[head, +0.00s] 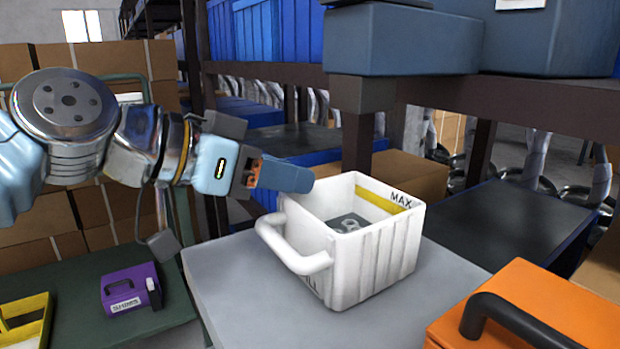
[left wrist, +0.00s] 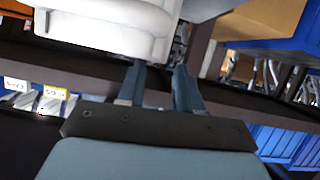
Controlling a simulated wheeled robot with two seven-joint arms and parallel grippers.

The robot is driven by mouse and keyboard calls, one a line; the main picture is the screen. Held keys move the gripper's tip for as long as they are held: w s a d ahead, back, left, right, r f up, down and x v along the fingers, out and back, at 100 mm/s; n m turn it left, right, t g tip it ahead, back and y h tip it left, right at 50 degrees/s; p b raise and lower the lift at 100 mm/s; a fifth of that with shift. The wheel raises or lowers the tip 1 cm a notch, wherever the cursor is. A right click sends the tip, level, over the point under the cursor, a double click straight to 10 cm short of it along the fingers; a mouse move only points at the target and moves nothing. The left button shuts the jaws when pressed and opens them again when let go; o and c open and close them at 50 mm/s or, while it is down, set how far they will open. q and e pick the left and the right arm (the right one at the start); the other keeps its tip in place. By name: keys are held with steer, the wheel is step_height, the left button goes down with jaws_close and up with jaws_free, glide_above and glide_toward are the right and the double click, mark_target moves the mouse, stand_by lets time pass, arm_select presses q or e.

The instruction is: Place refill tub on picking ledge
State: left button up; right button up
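The refill tub (head: 372,245) is a white ribbed box with a yellow band marked MAX and a looped handle on its near left side. It stands upright on a light grey surface (head: 232,290), which may be the picking ledge. A dark grey part shows inside it. My left gripper (head: 298,181) is at the tub's back left rim. In the left wrist view its two fingers (left wrist: 160,82) are apart with nothing seen between them, and the white tub (left wrist: 100,32) is just beyond the tips. Whether they touch is unclear. My right gripper is out of view.
An orange case (head: 550,305) with a black handle is at the front right. A purple box (head: 125,290) and a yellow tray (head: 25,320) lie on a green table at left. Dark shelving with a post (head: 357,145) and blue-grey bins (head: 402,42) rises behind the tub.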

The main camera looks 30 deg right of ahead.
arm_select(q)
steer(key=v, duration=0.7)
